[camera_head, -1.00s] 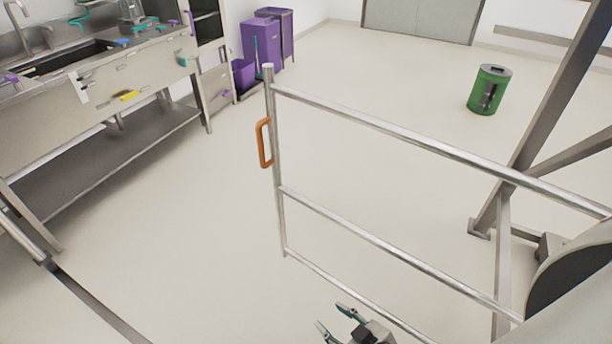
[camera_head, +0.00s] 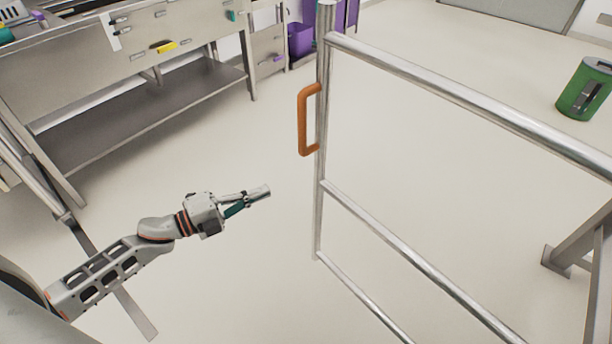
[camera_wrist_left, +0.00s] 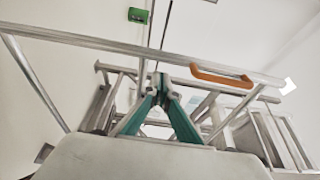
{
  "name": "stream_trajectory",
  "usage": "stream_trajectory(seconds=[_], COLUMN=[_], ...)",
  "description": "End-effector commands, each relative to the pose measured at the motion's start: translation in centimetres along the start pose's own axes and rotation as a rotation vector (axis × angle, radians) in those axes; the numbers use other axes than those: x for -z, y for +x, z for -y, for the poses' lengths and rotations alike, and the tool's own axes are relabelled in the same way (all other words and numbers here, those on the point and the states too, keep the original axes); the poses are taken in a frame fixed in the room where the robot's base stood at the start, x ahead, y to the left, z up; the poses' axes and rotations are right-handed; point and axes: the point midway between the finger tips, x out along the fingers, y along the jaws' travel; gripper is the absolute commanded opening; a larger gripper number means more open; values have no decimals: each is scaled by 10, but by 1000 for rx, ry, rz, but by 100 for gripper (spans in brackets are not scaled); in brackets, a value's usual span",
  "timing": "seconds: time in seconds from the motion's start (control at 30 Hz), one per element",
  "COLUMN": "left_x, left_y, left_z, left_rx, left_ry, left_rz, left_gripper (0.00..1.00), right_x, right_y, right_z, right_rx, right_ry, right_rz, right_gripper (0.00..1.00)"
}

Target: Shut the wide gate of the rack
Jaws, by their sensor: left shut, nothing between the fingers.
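The wide gate (camera_head: 440,92) is a frame of silver tubes that stands open across the right half of the head view. Its orange handle (camera_head: 303,120) is on the upright post at its free end. My left gripper (camera_head: 262,192) is shut and empty, to the left of the post and below the handle, apart from both. In the left wrist view the gripper's teal fingers (camera_wrist_left: 160,88) meet at the tips, with the gate's tube and the orange handle (camera_wrist_left: 222,77) beyond them. My right gripper is not in view.
A steel sink bench (camera_head: 150,75) with a lower shelf stands at the upper left. A purple bin (camera_head: 300,40) is behind the post. A green bin (camera_head: 585,90) stands on the floor at the far right. Open floor lies between bench and gate.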

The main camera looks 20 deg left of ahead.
Motion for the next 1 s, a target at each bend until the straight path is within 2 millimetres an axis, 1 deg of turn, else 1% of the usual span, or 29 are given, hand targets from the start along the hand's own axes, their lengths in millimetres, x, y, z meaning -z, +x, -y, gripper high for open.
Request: stream_trajectory(seconds=[0.07, 0.4, 0.6, 0.7, 0.8, 1.0], left_x=[0, -1, 0, 0, 0, 0], left_y=[14, 80, 111, 120, 125, 127], left_z=[3, 2, 2, 1, 1, 1], left_rx=[5, 4, 3, 2, 1, 1], left_ry=[2, -2, -3, -5, -4, -4], left_rz=[0, 2, 2, 3, 2, 2], left_gripper=[0, 0, 0, 0, 0, 0], right_x=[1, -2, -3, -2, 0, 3], right_y=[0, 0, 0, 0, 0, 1], right_z=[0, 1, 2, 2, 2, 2], right_rx=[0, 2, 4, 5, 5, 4], right_ry=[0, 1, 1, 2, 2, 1], right_rz=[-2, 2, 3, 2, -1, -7], right_gripper=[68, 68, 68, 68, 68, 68])
